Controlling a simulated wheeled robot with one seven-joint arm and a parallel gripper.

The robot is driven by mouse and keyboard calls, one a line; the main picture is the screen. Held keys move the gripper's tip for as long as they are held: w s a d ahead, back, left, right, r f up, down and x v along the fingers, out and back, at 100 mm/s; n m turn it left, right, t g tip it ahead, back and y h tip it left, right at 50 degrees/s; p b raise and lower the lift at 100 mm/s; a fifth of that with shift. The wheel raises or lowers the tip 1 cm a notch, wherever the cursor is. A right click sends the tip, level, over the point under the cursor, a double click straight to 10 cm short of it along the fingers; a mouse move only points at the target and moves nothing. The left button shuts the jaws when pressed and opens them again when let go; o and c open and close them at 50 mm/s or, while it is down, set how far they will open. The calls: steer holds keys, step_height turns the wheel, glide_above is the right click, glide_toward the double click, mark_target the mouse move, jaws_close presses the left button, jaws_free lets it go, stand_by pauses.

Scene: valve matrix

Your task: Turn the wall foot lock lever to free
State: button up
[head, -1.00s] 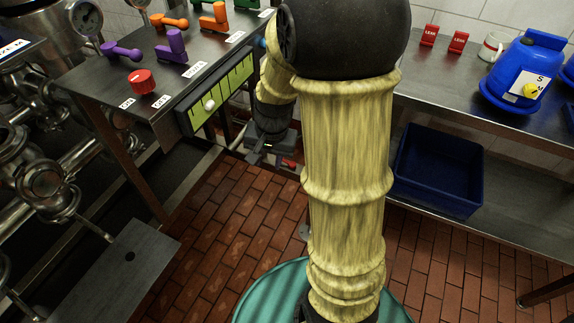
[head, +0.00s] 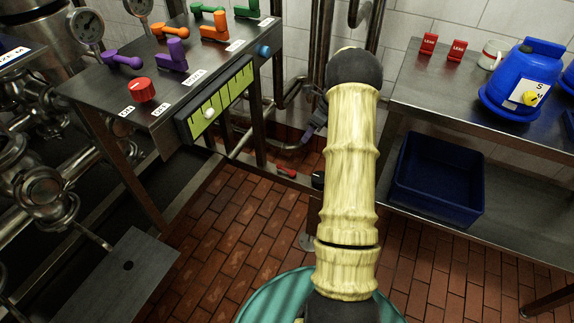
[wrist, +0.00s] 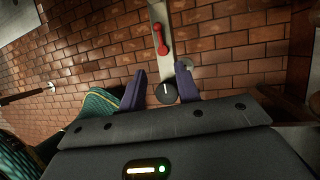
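A small red lever (head: 287,172) sits low by the wall on a metal strip. In the wrist view the red lever (wrist: 161,40) lies along the pale strip (wrist: 158,15), beyond my fingertips. A dark round knob (wrist: 166,93) with a white mark is on the same strip and shows between my fingers. No label is readable, so I cannot tell for sure which is the foot lock. My gripper (wrist: 160,84) is open with nothing held. In the head view my gripper (head: 315,123) is partly hidden behind my arm, above the strip.
A metal bench (head: 90,80) with coloured levers and a green panel (head: 222,98) stands left. A steel counter (head: 480,130) is right, with a dark blue crate (head: 438,180) below. Pipes run along the back wall. Brick floor (head: 225,225) in front is clear.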

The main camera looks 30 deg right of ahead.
mark_target(286, 170)
steer(key=b+x, duration=0.4)
steer(key=x, duration=1.3)
steer(key=shift+f+b, duration=0.25)
steer(key=shift+b, duration=0.15)
jaws_close()
